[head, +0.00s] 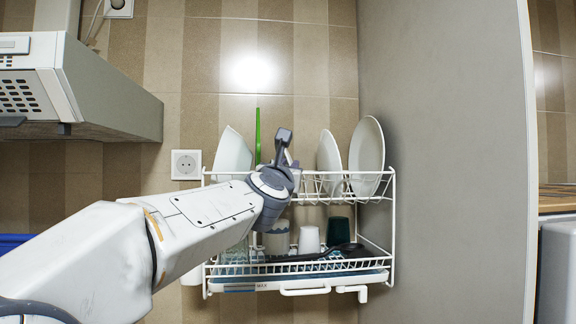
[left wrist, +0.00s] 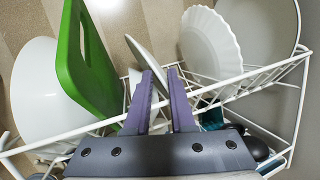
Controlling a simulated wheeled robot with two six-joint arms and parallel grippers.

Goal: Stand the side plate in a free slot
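The small white side plate (left wrist: 146,58) stands on edge in the upper tier of the white wire dish rack (head: 393,215), tilted a little, seen nearly edge-on in the left wrist view. My left gripper (left wrist: 163,78) is open around its near edge, with a visible gap between the two fingers. In the head view only a bit of the plate (head: 290,158) shows behind the gripper (head: 284,137). Its lower edge is hidden by my fingers, so I cannot tell whether either finger touches it. My right gripper is not in view.
A green board (head: 258,135) and a white dish (head: 232,155) stand left of the plate. A fluted white plate (head: 329,158) and a larger plate (head: 367,148) stand to the right. Cups (head: 309,240) fill the lower tier. A grey panel (head: 445,160) bounds the right, a hood (head: 110,105) the upper left.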

